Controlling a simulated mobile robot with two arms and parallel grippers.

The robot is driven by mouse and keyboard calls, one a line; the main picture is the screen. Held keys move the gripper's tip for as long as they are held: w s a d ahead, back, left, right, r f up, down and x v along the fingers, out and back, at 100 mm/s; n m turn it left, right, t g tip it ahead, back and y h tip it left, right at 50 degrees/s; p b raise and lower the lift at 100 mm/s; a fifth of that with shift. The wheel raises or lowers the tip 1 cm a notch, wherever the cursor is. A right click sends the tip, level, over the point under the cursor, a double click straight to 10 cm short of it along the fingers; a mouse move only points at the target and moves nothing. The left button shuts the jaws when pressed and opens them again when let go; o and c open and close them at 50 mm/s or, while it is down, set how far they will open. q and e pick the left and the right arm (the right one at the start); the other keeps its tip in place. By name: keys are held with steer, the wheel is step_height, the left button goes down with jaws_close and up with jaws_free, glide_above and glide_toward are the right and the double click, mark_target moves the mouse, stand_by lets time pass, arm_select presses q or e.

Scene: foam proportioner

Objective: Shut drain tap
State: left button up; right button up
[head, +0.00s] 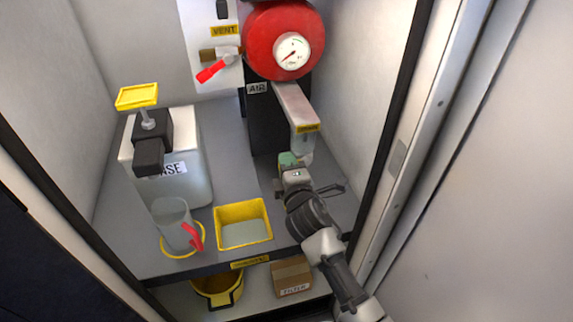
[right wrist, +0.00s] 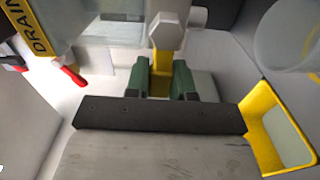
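The drain tap shows in the right wrist view as a yellow handle (right wrist: 161,86) below a pale hexagonal nut (right wrist: 166,30). My right gripper (right wrist: 161,80) has its green fingers on both sides of the handle, which fills the gap between them. In the head view my right gripper (head: 290,162) is at the lower end of the pale bar (head: 296,103) with a yellow label, and it hides the tap there. A yellow DRAIN label (right wrist: 38,32) shows at the left of the right wrist view. My left gripper is in neither view.
A yellow tray (head: 243,243) and a clear jug (head: 173,222) with a red handle stand on the shelf. A rinse tank (head: 187,178) stands behind them. A red valve lever (head: 211,71) and a gauge (head: 292,50) are above. The cabinet's right wall is close to my right arm.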

steer(key=o, duration=0.4)
steer(key=shift+o, duration=0.2)
steer(key=shift+r, duration=0.1)
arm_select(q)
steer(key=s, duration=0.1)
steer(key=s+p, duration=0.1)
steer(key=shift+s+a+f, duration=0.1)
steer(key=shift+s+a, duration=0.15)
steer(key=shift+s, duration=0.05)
arm_select(e)
steer(key=v, duration=1.1)
steer(key=shift+w+f, duration=0.1)
steer(key=shift+f, duration=0.2)
